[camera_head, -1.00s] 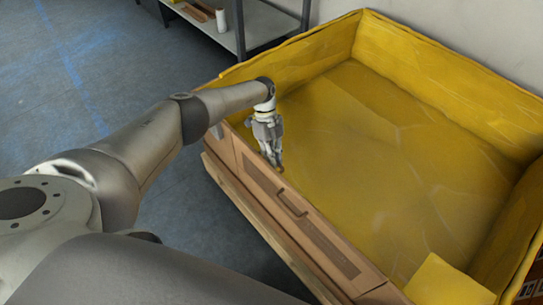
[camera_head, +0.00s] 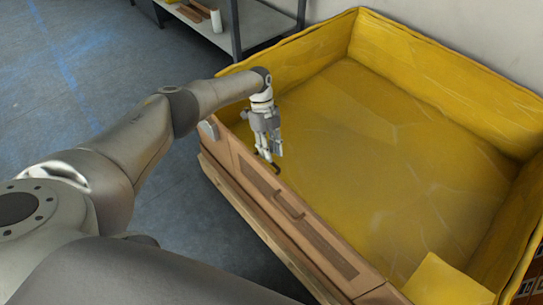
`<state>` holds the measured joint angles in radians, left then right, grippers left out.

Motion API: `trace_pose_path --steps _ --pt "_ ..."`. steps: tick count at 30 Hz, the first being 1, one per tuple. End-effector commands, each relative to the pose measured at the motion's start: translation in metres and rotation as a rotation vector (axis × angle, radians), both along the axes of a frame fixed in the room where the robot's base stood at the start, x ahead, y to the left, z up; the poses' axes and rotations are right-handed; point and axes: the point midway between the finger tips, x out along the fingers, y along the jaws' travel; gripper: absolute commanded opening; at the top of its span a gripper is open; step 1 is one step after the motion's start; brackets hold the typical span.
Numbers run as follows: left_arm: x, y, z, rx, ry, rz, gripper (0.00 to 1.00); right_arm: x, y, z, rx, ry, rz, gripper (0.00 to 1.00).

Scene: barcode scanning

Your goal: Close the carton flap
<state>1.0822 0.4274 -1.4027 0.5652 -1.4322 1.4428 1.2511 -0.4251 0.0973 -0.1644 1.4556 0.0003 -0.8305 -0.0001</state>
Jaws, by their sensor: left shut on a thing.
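The carton (camera_head: 455,62) is a large open box with a yellow inside, filling the right half of the view. Its near brown side carries the flap (camera_head: 330,240), a panel with dark slots along it. My left gripper (camera_head: 268,156) points down at the top edge of this near side, close to its far left end. Its fingers are shut on the flap at that edge, by a small dark piece. The fingers partly hide the contact. My right gripper is not in view.
The carton's floor is empty apart from a yellow piece (camera_head: 447,280) at the near right corner. A shelf (camera_head: 232,28) stands behind at the upper left. A wall is behind the carton. Grey floor (camera_head: 60,100) is free at the left.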

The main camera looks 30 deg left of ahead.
Motion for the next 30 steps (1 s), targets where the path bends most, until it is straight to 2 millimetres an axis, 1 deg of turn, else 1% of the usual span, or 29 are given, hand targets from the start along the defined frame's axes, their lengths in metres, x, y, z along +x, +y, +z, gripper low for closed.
trace_pose_path --steps 1,3,9,12,18,30 --pt "0.012 0.003 0.018 -0.006 -0.024 0.005 0.19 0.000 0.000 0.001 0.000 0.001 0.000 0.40" --pt "0.015 0.008 0.032 -0.006 -0.023 0.004 0.19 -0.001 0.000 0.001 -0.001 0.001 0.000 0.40" --pt "0.023 0.021 0.065 -0.001 -0.016 0.004 0.19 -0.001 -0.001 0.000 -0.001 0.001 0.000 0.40" --pt "0.026 0.024 0.076 -0.001 -0.014 0.002 0.19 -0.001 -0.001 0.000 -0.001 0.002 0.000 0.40" --pt "0.027 0.027 0.083 0.000 -0.010 0.000 0.19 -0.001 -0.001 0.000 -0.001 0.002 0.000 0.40" --pt "0.027 0.028 0.083 0.001 -0.009 0.001 0.19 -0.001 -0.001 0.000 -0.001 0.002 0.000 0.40"
